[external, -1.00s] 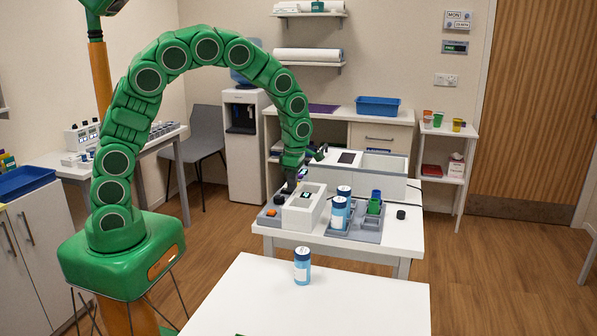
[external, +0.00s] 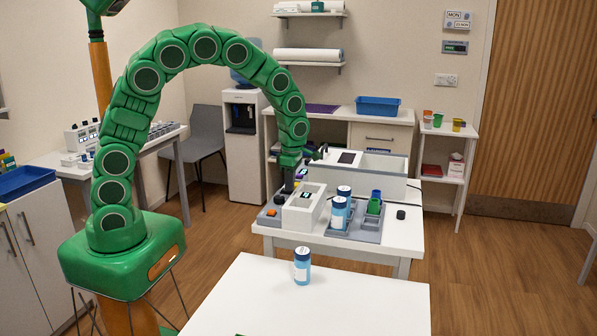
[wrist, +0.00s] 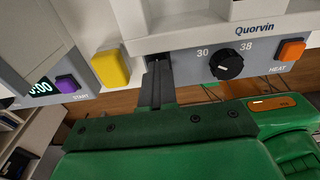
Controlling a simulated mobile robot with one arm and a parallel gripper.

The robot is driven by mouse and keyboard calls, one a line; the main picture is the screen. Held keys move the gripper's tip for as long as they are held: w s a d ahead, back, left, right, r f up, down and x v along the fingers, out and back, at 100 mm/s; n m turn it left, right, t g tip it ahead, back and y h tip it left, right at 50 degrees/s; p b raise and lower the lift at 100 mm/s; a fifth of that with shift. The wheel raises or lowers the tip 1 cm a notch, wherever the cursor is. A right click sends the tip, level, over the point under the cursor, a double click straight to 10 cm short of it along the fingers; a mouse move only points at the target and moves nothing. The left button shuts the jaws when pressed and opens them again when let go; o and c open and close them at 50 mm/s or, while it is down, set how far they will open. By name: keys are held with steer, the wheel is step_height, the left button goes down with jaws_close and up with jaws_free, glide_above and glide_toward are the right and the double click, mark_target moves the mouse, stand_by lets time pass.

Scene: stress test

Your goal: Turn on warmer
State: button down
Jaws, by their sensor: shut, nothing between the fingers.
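The warmer's grey front panel (wrist: 182,70) crosses the wrist view, marked "Quorvin". It carries a black dial (wrist: 226,64) between the marks 30 and 38, and an orange button (wrist: 292,49) labelled HEAT at the right. I cannot tell whether the heat is on. My gripper (wrist: 157,70) is shut and empty, its tips close to the panel, left of the dial and right of a yellow block (wrist: 110,68). Whether the tips touch the panel is unclear. In the external view my gripper (external: 288,187) is low at the left end of the white warmer (external: 303,212).
Left in the wrist view is a second panel with a lit display (wrist: 40,89) and a purple button (wrist: 66,84). Another bottle (external: 302,266) stands on the front table (external: 330,305).

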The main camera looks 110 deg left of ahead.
step_height(320, 180, up, 14)
steer(key=shift+w, duration=0.45)
stand_by(0.4)
steer(key=s+d+r+m, duration=0.2)
steer(key=s+d+m, duration=0.2)
steer(key=d+m, duration=0.65)
steer(key=s+d+r+m, duration=0.2)
steer(key=s+d+m, duration=0.4)
steer(key=d, duration=0.7)
steer(key=s+d+f+m, duration=0.1)
steer(key=s+d+m, duration=0.5)
steer(key=m, duration=0.3)
steer(key=s+d+f+m+g, duration=0.1)
steer(key=s+d+f+m, duration=0.1)
steer(key=s+d+m, duration=0.5)
steer(key=s+m, duration=0.2)
steer(key=m, duration=0.1)
steer(key=shift+f, duration=0.25)
